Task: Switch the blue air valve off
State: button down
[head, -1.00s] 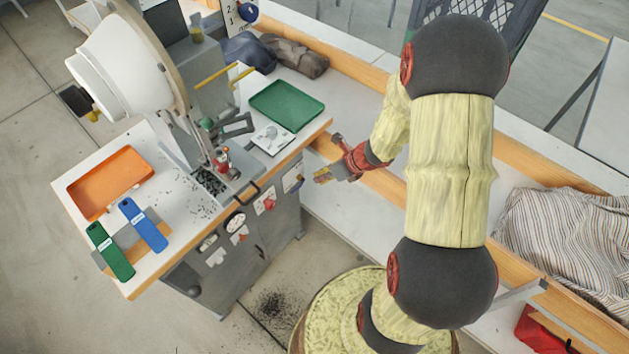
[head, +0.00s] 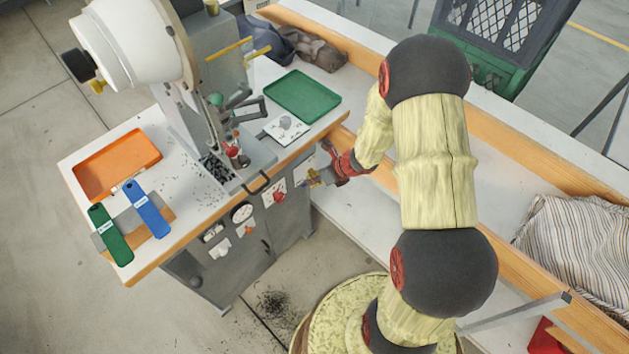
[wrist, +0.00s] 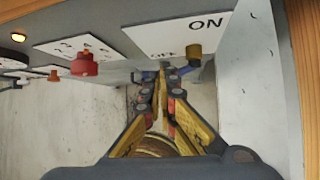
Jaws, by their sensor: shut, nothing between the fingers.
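The blue air valve shows in the wrist view as a blue lever (wrist: 148,75) beside a brass-coloured fitting (wrist: 194,50), in front of a white plate (wrist: 168,38) marked ON and OFF. Only parts of the lever show on either side of my fingertips; the rest is hidden behind them. My gripper (wrist: 165,72) is shut and empty, with its tips at the lever, near the OFF mark. I cannot tell whether they touch it. In the head view my gripper (head: 314,180) is at the right end of the cabinet front, covering most of the valve.
A red knob (wrist: 84,64) and an amber lamp (wrist: 18,37) are further left on the panel. A green tray (head: 302,96) lies on the bench above. Open floor (head: 330,238) lies below my gripper.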

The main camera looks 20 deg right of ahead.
jog(key=shift+s+a+f+b, duration=0.1)
jog(key=shift+a+f+b, duration=0.15)
jog(key=shift+f+b, duration=0.2)
jog(key=shift+a+f+b, duration=0.2)
jog(key=shift+f+b, duration=0.1)
jog(key=shift+f, duration=0.2)
jog(key=a+r+p+v, duration=0.1)
jog(key=a+p+v, duration=0.1)
jog(key=p+v, duration=0.6)
jog(key=v, duration=0.7)
jog(key=shift+s+a, duration=0.15)
jog(key=shift+a, duration=0.15)
jog(key=shift+f, duration=0.1)
